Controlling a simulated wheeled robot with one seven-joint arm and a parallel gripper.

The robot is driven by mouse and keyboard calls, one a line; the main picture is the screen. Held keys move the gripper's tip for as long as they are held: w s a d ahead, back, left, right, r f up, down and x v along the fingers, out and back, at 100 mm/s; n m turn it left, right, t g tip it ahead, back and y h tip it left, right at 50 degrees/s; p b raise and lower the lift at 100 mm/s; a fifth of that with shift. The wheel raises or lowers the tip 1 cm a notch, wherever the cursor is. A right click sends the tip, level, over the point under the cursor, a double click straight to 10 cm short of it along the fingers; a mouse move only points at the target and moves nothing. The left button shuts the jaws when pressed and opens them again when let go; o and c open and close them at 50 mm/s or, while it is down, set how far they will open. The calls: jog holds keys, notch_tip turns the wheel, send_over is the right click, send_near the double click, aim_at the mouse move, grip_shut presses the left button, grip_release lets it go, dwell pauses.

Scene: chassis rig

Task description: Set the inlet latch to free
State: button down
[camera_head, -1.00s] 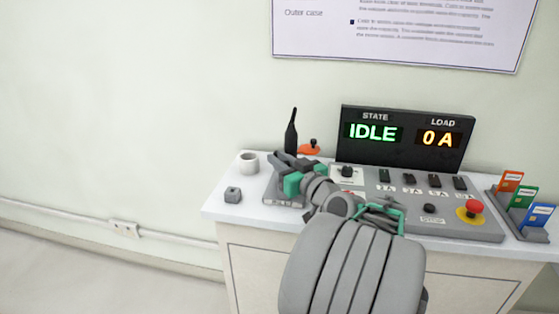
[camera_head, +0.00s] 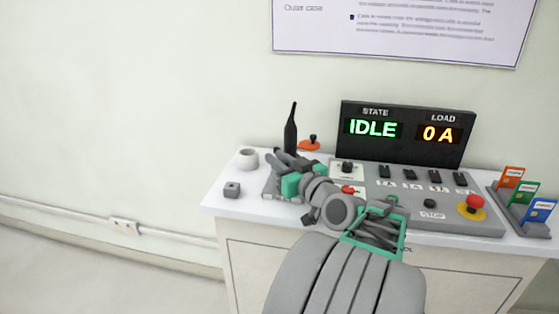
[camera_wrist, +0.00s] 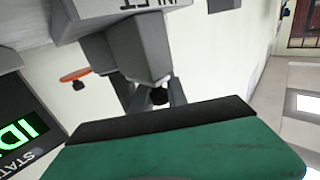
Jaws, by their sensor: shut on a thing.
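The grey inlet station (camera_head: 268,188) stands on the left part of the white bench top. In the wrist view, its grey block (camera_wrist: 140,8) shows at the top with the upside-down lettering INLET. My gripper (camera_head: 277,163) is over this station, its grey fingers pointing to the left and its green body to the right. In the wrist view, my gripper (camera_wrist: 143,58) is closed at the INLET block, shut on the inlet latch. The latch is mostly hidden by my fingers, so its setting cannot be read.
A white cup (camera_head: 247,158) and small grey block (camera_head: 232,190) are at left. The display (camera_head: 400,134) reads IDLE, 0 A. A red stop button (camera_head: 474,203) is at right.

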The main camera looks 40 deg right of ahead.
jog(key=c, duration=1.6)
grip_release()
jog(key=shift+a, duration=0.2)
jog(key=shift+s, duration=0.4)
jog(key=s, duration=0.4)
jog(key=s+a, duration=0.1)
jog(key=s, duration=0.2)
